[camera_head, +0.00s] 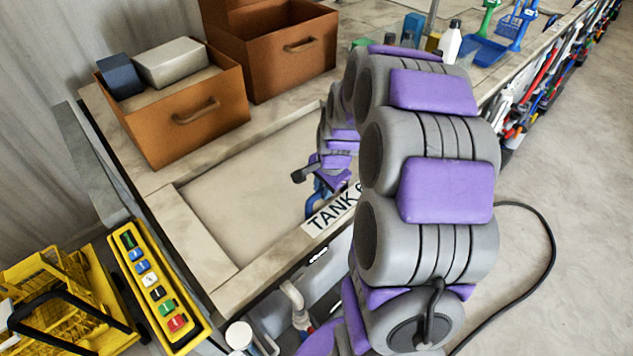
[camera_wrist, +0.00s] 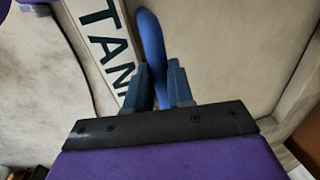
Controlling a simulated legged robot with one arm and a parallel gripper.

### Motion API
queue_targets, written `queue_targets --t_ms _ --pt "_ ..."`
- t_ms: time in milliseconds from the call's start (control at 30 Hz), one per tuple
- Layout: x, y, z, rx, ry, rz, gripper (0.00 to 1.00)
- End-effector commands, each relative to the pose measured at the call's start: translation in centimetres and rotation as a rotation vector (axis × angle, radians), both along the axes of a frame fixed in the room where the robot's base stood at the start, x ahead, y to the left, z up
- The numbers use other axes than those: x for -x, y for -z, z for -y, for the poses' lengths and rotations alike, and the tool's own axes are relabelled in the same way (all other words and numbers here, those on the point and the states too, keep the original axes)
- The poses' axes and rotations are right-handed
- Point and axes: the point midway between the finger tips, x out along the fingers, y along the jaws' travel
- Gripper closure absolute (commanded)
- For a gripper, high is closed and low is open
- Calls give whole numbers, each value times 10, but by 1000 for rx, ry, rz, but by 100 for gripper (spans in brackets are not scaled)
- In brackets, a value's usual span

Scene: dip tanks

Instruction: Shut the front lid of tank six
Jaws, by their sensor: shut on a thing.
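Tank six is marked by a white label reading "TANK 6" (camera_head: 330,215) on its front rim; part of the label also shows in the wrist view (camera_wrist: 103,38). A flat beige surface (camera_head: 235,190) lies inside the tank's frame; I cannot tell whether it is a lid or the tank's inside. My gripper (camera_head: 318,192) is low over the front rim beside the label, partly hidden by my arm. In the wrist view my gripper (camera_wrist: 157,85) is shut on an upright blue handle (camera_wrist: 151,40). How the handle joins the lid is hidden.
Two brown bins (camera_head: 195,115) (camera_head: 290,55) stand at the back; the nearer holds a grey block and a dark blue one. A yellow button panel (camera_head: 155,290) and yellow basket (camera_head: 60,300) are at lower left. Bottles and blue scoops stand farther along. The right floor is mostly clear.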

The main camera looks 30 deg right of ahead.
Motion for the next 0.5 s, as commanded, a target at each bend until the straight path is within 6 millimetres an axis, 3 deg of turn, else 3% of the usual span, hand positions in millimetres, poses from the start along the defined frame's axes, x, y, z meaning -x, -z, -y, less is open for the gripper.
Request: queue_targets --t_ms 333,367,500 --pt "4 0 1 2 -1 -4 100" --pt "4 0 1 2 -2 -4 76" --pt "4 0 1 1 -1 -4 63"
